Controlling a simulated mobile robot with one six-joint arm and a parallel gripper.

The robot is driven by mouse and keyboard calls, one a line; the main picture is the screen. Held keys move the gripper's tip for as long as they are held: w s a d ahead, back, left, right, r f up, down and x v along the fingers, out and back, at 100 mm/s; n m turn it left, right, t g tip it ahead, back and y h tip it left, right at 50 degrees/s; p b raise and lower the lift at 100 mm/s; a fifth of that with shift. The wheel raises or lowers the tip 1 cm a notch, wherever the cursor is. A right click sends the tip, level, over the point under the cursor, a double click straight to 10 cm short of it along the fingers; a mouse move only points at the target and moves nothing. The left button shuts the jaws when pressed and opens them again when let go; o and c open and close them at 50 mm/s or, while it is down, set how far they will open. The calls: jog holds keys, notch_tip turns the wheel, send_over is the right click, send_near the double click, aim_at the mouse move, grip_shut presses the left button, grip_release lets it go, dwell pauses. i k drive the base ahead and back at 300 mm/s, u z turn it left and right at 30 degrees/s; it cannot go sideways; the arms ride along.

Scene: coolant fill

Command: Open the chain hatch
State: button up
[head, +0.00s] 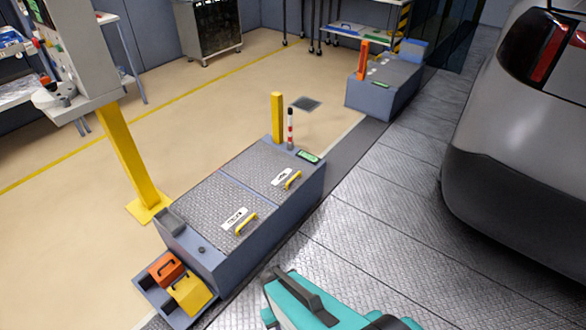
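A long grey-blue box (268,223) stands beside the metal-plated track. Its top has two closed, chequered metal hatch lids side by side. The near lid (207,208) has a yellow handle (245,224) and a white label. The far lid (266,163) also has a yellow handle (293,180) and a white label. The label writing is too small to read, so I cannot tell which lid is the chain hatch. Teal and dark parts of my arm show at the bottom edge, apart from the box. I cannot make out my gripper's fingers in this view.
An orange block (165,268) and a yellow block (190,294) sit in a tray at the box's near end. A yellow post (277,116) and a red-and-white post (290,130) stand at its far end. A car (520,160) is at right. The plated floor between is clear.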

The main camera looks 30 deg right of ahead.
aim_at(272, 173)
jog(key=i, duration=1.05)
jog(key=u, duration=0.35)
